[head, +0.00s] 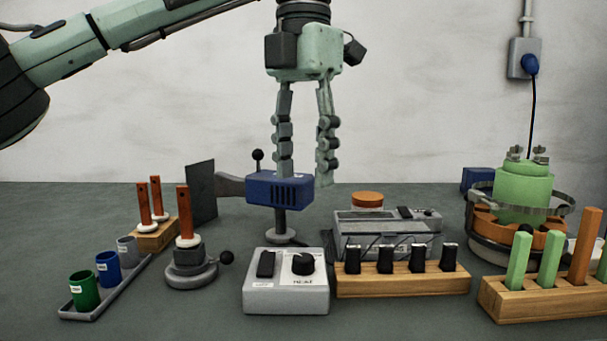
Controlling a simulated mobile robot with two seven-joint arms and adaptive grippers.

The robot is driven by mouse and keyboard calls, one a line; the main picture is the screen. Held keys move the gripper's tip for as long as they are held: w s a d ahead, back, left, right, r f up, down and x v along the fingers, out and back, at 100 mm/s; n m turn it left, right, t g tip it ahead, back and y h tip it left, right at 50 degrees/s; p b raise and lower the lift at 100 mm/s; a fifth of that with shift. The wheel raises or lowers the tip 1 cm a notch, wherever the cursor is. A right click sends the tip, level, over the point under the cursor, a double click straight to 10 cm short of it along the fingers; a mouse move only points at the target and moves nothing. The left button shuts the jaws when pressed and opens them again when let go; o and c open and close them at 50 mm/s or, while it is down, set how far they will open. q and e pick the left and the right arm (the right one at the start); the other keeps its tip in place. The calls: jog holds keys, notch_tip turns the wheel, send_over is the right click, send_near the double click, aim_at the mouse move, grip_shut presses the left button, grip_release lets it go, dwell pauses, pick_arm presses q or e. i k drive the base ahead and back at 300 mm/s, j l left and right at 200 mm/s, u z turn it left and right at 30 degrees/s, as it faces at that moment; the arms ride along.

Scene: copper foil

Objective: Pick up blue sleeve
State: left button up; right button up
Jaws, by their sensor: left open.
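The blue sleeve (107,268) is a small, upright, blue cylinder with a pale label. It stands in the grey tray (120,289) at the left, between a green sleeve (84,289) and a grey sleeve (127,248). My left gripper (306,182) points down, open and empty, with its two fingers apart. It is well to the right of the blue sleeve and higher in the picture, around a blue boxy device (280,190) on a stand. I cannot tell whether its left finger touches that device. My right gripper is not in view.
Wooden pegs stand on a block (158,236) and a round base (191,274) beside the tray. A grey heat control box (286,288) sits front centre. Racks (403,284) and a green motor-like part (524,190) fill the right. Bare bench (45,230) lies left of the tray.

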aim_at(107, 264)
jog(key=k, duration=1.5)
